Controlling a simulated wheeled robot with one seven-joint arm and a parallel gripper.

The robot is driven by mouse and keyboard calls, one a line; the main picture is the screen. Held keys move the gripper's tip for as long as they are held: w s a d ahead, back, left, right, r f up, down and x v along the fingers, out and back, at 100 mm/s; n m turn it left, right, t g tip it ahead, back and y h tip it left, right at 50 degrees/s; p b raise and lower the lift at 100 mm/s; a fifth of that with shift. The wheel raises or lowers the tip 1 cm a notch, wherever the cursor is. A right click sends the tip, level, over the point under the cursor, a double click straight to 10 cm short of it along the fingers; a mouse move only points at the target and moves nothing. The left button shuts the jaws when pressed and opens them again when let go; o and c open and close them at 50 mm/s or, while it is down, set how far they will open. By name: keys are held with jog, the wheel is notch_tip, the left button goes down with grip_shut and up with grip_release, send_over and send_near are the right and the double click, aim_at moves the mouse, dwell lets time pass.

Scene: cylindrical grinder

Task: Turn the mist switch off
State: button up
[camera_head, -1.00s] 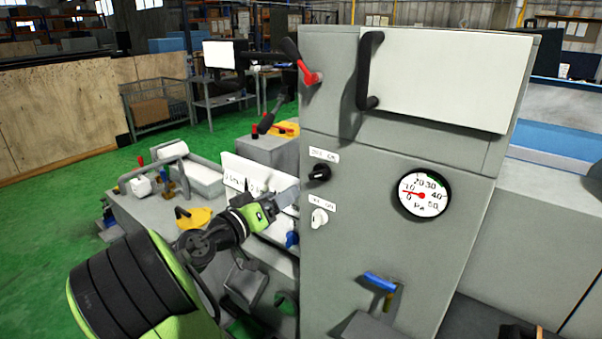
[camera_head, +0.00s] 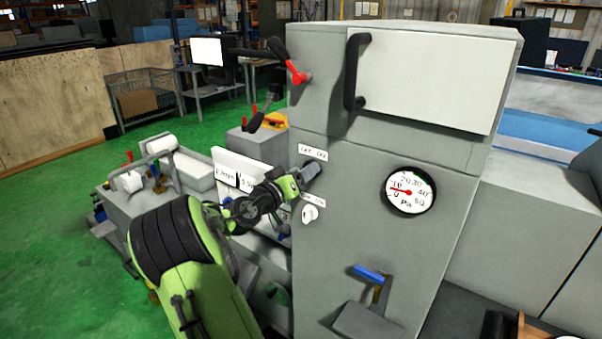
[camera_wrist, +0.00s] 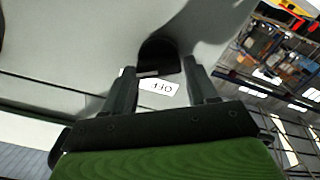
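Two rotary switches sit on the front of the grey cabinet (camera_head: 335,250). The labels show OFF and ON but no switch name, so I cannot tell from them which is the mist switch. The upper one is a black knob (camera_wrist: 158,55); in the head view my gripper mostly hides it under its label (camera_head: 313,153). The lower one is a white knob (camera_head: 310,214), its label partly covered by my gripper. My gripper (camera_wrist: 158,72) is open, its two fingers apart on either side of the black knob; it also shows in the head view (camera_head: 312,172). Contact cannot be seen.
A pressure gauge (camera_head: 409,191) is right of the switches. A blue-handled lever (camera_head: 369,273) sticks out below. A red-tipped lever (camera_head: 297,72) and a black door handle (camera_head: 355,72) project above. A machine bed with a white panel (camera_head: 238,172) lies to the left.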

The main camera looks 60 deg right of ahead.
jog(key=c, duration=0.6)
jog(key=shift+n, duration=0.4)
jog(key=n+p, duration=0.1)
jog(key=n, duration=0.2)
jog(key=n+p, duration=0.2)
jog(key=n, duration=0.2)
jog(key=n+p, duration=0.2)
jog(key=n, duration=0.2)
jog(key=shift+w+f, duration=0.2)
jog(key=shift+f, duration=0.1)
jog(key=shift+c, duration=0.2)
jog(key=o, duration=1.1)
jog(key=shift+c, duration=0.2)
